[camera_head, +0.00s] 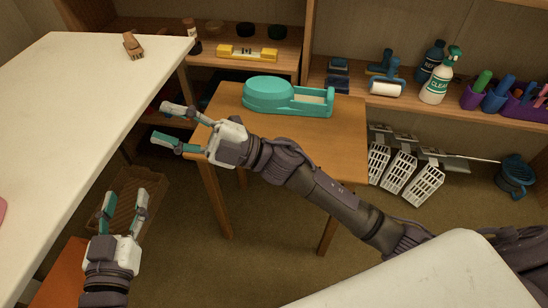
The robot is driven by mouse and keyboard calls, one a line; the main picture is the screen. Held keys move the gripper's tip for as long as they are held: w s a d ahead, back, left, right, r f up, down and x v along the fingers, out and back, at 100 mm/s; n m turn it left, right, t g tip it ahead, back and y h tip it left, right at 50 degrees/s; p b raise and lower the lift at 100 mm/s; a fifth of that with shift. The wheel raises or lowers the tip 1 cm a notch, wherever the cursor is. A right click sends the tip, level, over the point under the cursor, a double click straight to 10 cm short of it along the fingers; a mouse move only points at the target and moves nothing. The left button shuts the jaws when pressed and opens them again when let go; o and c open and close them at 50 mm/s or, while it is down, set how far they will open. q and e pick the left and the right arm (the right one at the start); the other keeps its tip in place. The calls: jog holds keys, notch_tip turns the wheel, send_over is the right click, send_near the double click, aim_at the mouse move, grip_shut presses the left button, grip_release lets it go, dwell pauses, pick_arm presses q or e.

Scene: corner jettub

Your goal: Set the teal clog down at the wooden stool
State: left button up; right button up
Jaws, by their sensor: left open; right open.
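The teal clog (268,92) rests on the wooden stool (335,142), near the back of its top, with the open end to the right. No gripper touches it. My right gripper (162,122) is open and empty, pointing left past the stool's left edge. Its arm crosses in front of the stool and hides part of the top. My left gripper (125,197) is open and empty, low at the left, apart from the stool and the clog.
A white table (75,105) fills the left, with a small wooden hand (132,46) on it. Shelves behind hold a yellow level (247,53), a spray bottle (439,80) and a paint roller (386,87). White baskets (400,172) hang at right. The stool top's right part is bare.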

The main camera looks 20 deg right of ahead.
jog(key=s+d+f+m+t+h, duration=0.2)
jog(key=d+f+m+t+h, duration=0.2)
jog(key=d+m+h, duration=0.4)
jog(key=s+d+f+m+t+h, duration=0.3)
jog(key=d+f+m+t+h, duration=0.2)
jog(key=m, duration=1)
jog(key=d+f+h, duration=0.1)
jog(key=d+h, duration=0.2)
jog(key=h, duration=0.2)
jog(key=shift+f+m, duration=0.25)
jog(key=shift+m, duration=0.15)
jog(key=shift+d, duration=0.1)
